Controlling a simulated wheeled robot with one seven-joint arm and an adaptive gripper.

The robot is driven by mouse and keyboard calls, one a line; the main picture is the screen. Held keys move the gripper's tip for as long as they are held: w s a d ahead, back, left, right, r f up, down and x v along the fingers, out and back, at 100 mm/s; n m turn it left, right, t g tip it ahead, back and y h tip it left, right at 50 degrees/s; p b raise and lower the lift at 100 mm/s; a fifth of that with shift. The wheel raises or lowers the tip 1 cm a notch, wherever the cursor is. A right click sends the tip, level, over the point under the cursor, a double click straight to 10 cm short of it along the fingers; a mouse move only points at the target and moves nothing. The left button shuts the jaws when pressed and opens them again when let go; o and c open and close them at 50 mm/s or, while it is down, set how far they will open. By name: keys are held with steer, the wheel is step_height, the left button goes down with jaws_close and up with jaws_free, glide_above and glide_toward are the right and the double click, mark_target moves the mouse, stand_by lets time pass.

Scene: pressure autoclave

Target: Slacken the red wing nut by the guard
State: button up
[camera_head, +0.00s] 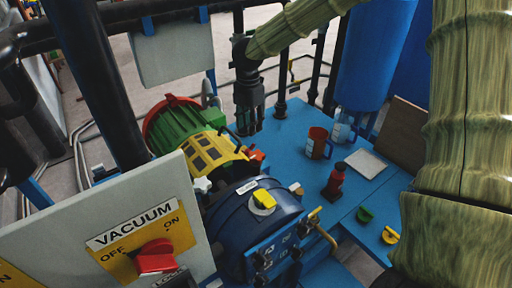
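A small red wing nut (257,155) shows at the right end of the yellow slotted guard (208,152), between the green motor and the blue pump. It is small in view, and its wings are hard to make out. My black gripper (248,128) points down above and behind the guard, apart from the red wing nut. Its fingers look spread, with nothing visible between them. A pale wing nut (202,185) is on the near side of the guard, and a brownish one (296,188) is at the pump's right.
A vacuum panel (120,235) with a red knob (156,257) stands front left. Dark pipes and a blue tank (375,55) stand behind.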

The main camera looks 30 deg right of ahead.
mark_target(248, 152)
step_height(248, 152, down, 11)
steer(key=shift+r+p, duration=0.2)
steer(key=shift+p, duration=0.15)
stand_by(0.3)
steer(key=shift+r, duration=0.1)
jaws_close()
